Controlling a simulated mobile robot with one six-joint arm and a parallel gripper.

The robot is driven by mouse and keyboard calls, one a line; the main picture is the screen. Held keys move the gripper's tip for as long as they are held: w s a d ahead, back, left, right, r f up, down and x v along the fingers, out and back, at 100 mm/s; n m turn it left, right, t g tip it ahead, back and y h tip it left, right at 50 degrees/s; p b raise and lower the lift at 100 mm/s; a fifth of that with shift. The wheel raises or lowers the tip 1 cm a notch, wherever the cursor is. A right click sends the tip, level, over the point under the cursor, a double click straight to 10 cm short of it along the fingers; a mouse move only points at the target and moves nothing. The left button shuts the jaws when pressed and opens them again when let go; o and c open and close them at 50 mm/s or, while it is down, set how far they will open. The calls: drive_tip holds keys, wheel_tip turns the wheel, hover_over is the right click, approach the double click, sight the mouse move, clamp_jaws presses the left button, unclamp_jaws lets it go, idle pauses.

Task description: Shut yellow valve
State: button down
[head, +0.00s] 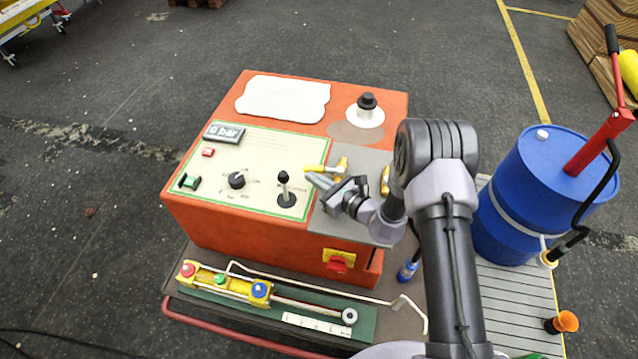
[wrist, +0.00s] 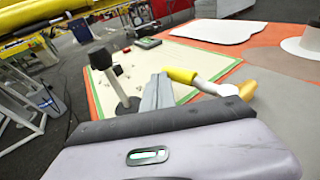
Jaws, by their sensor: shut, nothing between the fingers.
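The yellow valve shows in the head view as a yellow lever handle (head: 320,168) pointing left from a brass body (head: 342,164), on the grey plate on top of the orange machine. In the wrist view its yellow handle (wrist: 180,75) runs to a silver and brass body (wrist: 218,88). My gripper (head: 312,180) is shut and empty, its fingertips just on the near side of the handle's free end. In the wrist view the shut fingers (wrist: 158,88) stand beside the handle tip; I cannot tell whether they touch it.
A black-knobbed lever (head: 285,188) stands close left of my gripper on the control panel (head: 262,150), with a dial (head: 237,180). A second brass fitting (head: 385,180) is right of the valve, partly behind my arm. A blue drum (head: 530,190) stands on the right.

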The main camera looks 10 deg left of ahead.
drive_tip(key=shift+w+a+b, duration=0.35)
drive_tip(key=shift+w+a, duration=0.25)
drive_tip(key=shift+w, duration=0.25)
drive_tip(key=shift+w+a, duration=0.1)
drive_tip(key=shift+w, duration=0.05)
